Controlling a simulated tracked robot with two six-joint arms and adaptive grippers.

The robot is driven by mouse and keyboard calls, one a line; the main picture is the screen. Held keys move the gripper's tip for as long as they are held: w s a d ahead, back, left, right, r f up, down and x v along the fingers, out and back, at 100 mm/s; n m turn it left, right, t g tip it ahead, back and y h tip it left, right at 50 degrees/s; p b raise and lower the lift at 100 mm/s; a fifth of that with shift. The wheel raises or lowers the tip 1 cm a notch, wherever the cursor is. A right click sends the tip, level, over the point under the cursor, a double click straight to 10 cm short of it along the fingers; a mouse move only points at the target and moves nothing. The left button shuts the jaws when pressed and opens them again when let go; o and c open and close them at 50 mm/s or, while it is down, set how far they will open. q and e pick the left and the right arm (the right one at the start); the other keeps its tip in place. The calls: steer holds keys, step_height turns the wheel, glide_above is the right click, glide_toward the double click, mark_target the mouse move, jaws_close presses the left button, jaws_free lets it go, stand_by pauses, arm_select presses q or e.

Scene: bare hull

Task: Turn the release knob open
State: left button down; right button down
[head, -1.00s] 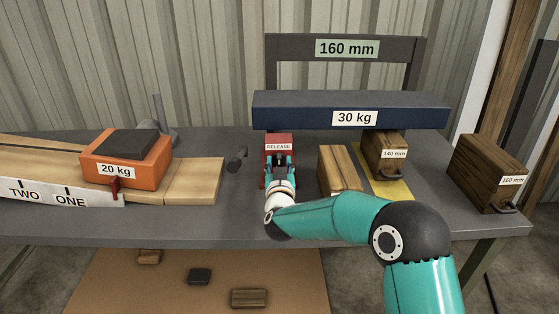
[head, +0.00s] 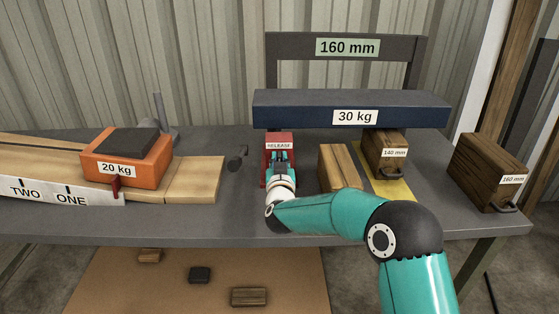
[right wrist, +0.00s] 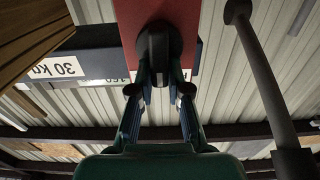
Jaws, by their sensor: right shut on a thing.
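The red release block (head: 279,139) with its RELEASE label stands on the bench, below the left end of the 30 kg beam. It also shows in the right wrist view (right wrist: 133,20). The release knob (right wrist: 158,45) is dark and sits on the face of the red block. My right gripper (head: 279,158) is at the front of the block, and in the right wrist view its fingers (right wrist: 160,85) are shut on the knob from both sides. In the head view the gripper hides the knob. My left gripper is not in view.
The blue 30 kg beam (head: 350,108) is above, right of the block. A plain wooden block (head: 338,167), the 140 mm block (head: 385,150) and the 160 mm block (head: 489,171) stand to the right. The orange 20 kg weight (head: 125,165) is at left. A dark lever (head: 238,156) is close by.

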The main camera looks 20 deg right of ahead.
steer(key=shift+d+f+m+b, duration=0.15)
steer(key=shift+f+m+b, duration=0.1)
steer(key=shift+m+b, duration=0.75)
steer(key=m+b, duration=0.5)
steer(key=d+f+m+b, duration=0.1)
steer(key=m+b, duration=0.4)
steer(key=f+m+b, duration=0.1)
steer(key=m+b, duration=0.4)
steer(key=b, duration=0.1)
steer(key=shift+s+d+f+m, duration=0.1)
steer(key=shift+s+d+m, duration=0.2)
steer(key=shift+d+m, duration=0.1)
steer(key=c, duration=1.1)
jaws_free()
steer(key=shift+r, duration=0.2)
